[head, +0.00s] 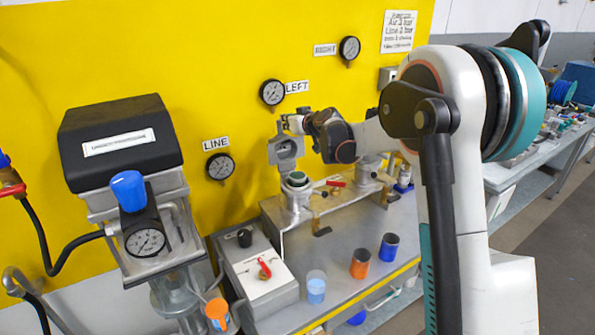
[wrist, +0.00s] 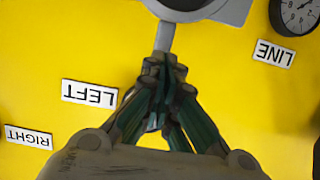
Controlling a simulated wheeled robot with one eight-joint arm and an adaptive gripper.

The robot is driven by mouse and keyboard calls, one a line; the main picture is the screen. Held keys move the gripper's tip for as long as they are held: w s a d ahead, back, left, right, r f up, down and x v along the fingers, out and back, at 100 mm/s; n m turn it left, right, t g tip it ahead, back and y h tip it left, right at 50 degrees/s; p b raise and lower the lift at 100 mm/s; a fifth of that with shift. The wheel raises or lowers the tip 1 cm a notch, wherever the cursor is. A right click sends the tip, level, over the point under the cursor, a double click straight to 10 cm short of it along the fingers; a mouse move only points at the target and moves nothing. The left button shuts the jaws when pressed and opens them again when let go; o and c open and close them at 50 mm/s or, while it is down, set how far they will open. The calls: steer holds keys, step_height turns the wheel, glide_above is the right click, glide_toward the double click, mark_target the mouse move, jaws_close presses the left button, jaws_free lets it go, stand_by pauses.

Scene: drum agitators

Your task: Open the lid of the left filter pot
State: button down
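The left filter pot (head: 298,197) stands on a grey metal bench in the head view, with a dark green element showing in its open top. Its grey lid (head: 286,151) stands raised, roughly upright, above and behind the pot. My gripper (head: 296,123) is at the lid's upper edge. In the wrist view my gripper (wrist: 165,64) has its fingers closed together around the end of a short grey handle (wrist: 165,38). The handle joins the round lid (wrist: 205,8), partly cut off at the top.
The right filter pot (head: 367,172) is partly hidden behind my arm. Gauges and the LEFT sign (head: 297,87) are on the yellow wall close behind. An orange cup (head: 360,263), a dark blue cup (head: 389,247) and a clear beaker (head: 316,287) stand in front.

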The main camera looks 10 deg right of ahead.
steer(key=r+p+v, duration=0.2)
steer(key=v, duration=0.8)
steer(key=shift+r+p, duration=0.15)
steer(key=shift+p, duration=0.15)
steer(key=shift+a, duration=0.1)
steer(key=s+a+f+m+g+h+b, duration=0.1)
steer(key=s+a+f+g+b, duration=0.15)
steer(key=s, duration=0.95)
steer(key=s+a+f+g+b, duration=0.2)
steer(key=s+b, duration=0.1)
steer(key=s, duration=1)
steer(key=s+d+f+m+g+h+b, duration=0.1)
steer(key=s+f+b, duration=0.1)
steer(key=s+f, duration=0.4)
steer(key=s+d+f+m+g+h+b, duration=0.1)
steer(key=s+f, duration=0.6)
steer(key=s, duration=0.8)
steer(key=shift+d+m+h+b, duration=0.35)
steer(key=shift+d+h, duration=0.3)
steer(key=shift+h, duration=0.15)
